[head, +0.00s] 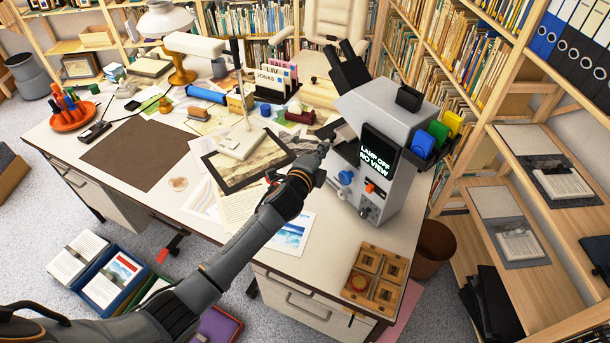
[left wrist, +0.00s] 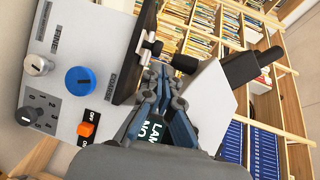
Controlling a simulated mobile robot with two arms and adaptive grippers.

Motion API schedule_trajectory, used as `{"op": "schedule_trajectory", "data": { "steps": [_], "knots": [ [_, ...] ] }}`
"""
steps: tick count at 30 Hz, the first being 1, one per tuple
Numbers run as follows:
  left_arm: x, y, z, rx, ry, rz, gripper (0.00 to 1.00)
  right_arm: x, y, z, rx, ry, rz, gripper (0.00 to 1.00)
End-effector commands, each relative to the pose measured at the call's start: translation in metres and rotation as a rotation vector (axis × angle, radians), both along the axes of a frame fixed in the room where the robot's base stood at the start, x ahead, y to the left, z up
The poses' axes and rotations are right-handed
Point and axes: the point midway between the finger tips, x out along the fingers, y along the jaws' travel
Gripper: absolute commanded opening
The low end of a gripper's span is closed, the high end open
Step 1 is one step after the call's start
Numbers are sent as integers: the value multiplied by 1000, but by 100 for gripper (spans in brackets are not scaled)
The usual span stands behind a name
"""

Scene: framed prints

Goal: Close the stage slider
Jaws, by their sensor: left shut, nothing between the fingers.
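The microscope (head: 375,130) stands on the right of the desk, with a grey body, black eyepieces and a screen reading "LAMP OFF NO VIEW". A blue knob (left wrist: 80,80) and an orange lamp switch (left wrist: 86,128) show on its side in the left wrist view. A dark stage plate (left wrist: 135,50) juts from the body, with a small dark metal knob or slider part (left wrist: 152,47) at its edge. My left gripper (head: 323,150) is shut and empty beside the stage. In the left wrist view its fingertips (left wrist: 158,72) are close to that part; contact cannot be told.
A framed landscape print (head: 245,160) and loose papers lie left of the microscope. A wooden compartment box (head: 375,280) sits at the desk's front right corner. Blue, green and yellow blocks (head: 438,132) are at the microscope's right side. Bookshelves (head: 470,70) stand behind.

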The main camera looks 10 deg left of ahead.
Motion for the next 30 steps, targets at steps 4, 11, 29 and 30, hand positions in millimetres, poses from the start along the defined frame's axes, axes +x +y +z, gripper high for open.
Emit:
{"op": "schedule_trajectory", "data": {
  "steps": [4, 11, 29, 30],
  "knots": [
    [-18, 3, 0, 1, 0, -2, 0, -18, -1, -4, -1, 25, 0, 65],
    [-50, 9, 5, 1, 1, -3, 0, -3, 0, -8, -1, 6, 0, 65],
    [-97, 21, 12, -17, 18, 11, 0, -10, 0, -14, -1, 15, 0, 65],
    [-102, 23, 8, -46, 42, 29, 0, -10, 0, -14, -1, 15, 0, 65]
  ]
}}
